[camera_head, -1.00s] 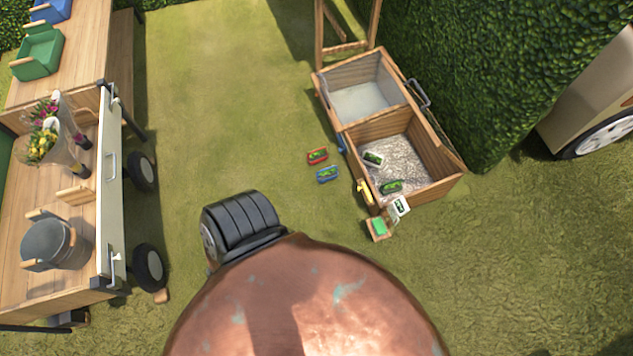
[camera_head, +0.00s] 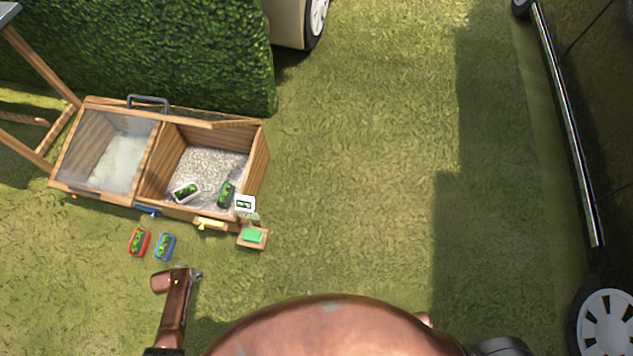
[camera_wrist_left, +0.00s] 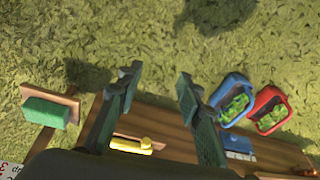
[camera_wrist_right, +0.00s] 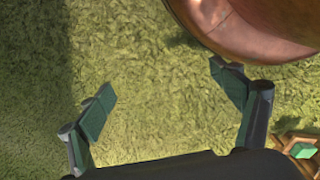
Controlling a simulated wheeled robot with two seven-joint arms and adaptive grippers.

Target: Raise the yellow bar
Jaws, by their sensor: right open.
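The yellow bar (camera_head: 211,223) is on the front outside wall of the wooden two-part box (camera_head: 190,211), below the gravel-filled compartment. It also shows in the left wrist view (camera_wrist_left: 131,145), lower left of centre, partly behind the left finger and gripper body. My left gripper (camera_wrist_left: 160,75) is open and empty, its fingers spread above the ground and box edge. It does not touch the bar as far as I can see.
A blue handle (camera_head: 147,210) sits left of the bar. Red (camera_head: 138,242) and blue (camera_head: 164,246) plant trays lie on the grass in front. A small holder with a green block (camera_head: 252,236) is at the box's right corner. A hedge (camera_head: 140,50) stands behind; open grass lies right.

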